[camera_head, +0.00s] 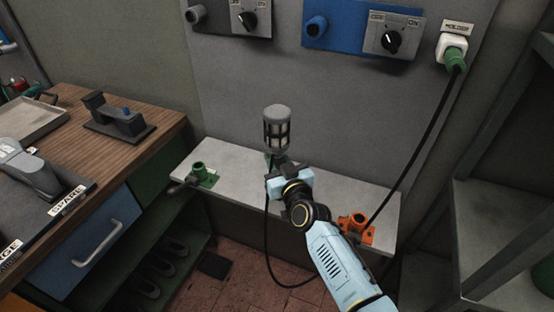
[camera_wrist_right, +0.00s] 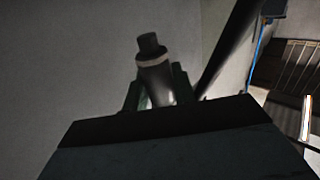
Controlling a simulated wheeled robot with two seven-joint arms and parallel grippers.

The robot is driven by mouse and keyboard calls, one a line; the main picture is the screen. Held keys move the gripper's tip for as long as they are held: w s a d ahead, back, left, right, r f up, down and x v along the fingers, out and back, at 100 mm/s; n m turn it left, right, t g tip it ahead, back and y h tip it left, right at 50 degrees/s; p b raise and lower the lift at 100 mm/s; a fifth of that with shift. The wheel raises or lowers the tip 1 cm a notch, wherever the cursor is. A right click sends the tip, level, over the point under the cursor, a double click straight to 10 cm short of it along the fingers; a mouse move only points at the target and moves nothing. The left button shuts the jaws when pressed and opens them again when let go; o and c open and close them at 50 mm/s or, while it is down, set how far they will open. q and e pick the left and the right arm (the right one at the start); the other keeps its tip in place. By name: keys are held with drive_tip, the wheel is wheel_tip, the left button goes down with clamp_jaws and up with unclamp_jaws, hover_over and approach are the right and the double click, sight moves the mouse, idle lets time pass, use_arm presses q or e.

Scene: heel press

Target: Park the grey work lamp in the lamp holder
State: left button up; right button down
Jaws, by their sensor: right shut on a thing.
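The grey work lamp (camera_head: 277,128), with a caged head, stands upright above the pale bench in the head view. My right gripper (camera_head: 280,171) is shut on its lower part, which is largely hidden. In the right wrist view a grey cylinder with a pale band (camera_wrist_right: 153,68), seemingly part of the lamp, shows between the fingers. A green cup-like holder (camera_head: 202,175) sits on the bench to the left of the gripper. An orange one (camera_head: 358,227) sits to the right. I cannot tell which is the lamp holder. My left gripper is not in view.
A black cable (camera_head: 412,155) runs from a green plug (camera_head: 454,57) down past the orange holder; cable also loops below the lamp. The pale bench (camera_head: 235,184) is clear between green holder and gripper. Switch panels (camera_head: 345,27) hang above. A wooden workbench (camera_head: 75,127) stands left.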

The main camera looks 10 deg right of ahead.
drive_tip(key=shift+f+b, duration=1.1)
drive_tip(key=shift+f, duration=0.2)
drive_tip(key=shift+p, duration=0.3)
idle(0.8)
drive_tip(key=shift+f+b, duration=1.2)
drive_tip(key=shift+f, duration=0.3)
drive_tip(key=c, duration=1.1)
unclamp_jaws()
drive_tip(key=shift+c, duration=0.2)
drive_tip(key=shift+o, duration=0.4)
